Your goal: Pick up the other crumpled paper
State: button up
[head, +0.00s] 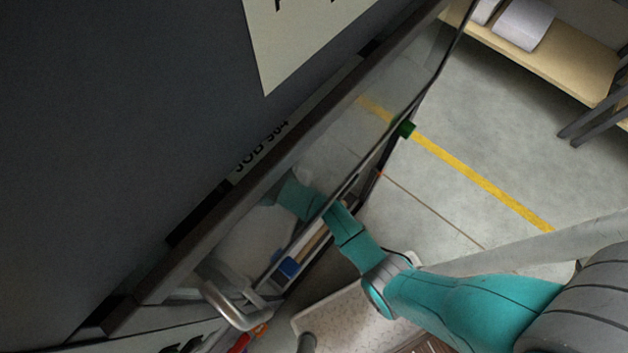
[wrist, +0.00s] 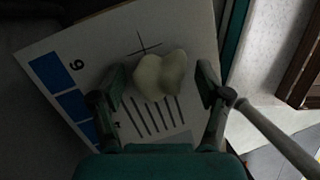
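A crumpled paper (wrist: 161,74), pale and lumpy, lies on a white printed sheet in the wrist view. My gripper (wrist: 162,80) is open around it, one finger to its left and one to its right, with a gap on each side. The crumpled paper does not show in the head view. There my teal arm reaches into a dark machine behind a clear panel, and the gripper's fingers cannot be made out.
The white sheet (wrist: 80,50) has blue blocks, black lines and a cross. A grey rod runs close to the right finger. In the head view a metal handle (head: 232,308) stands out at the machine's front, and a shelf (head: 560,60) is at upper right. Open floor (head: 470,140) lies between.

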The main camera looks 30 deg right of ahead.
jog(key=c, duration=0.5)
jog(key=shift+r, duration=0.15)
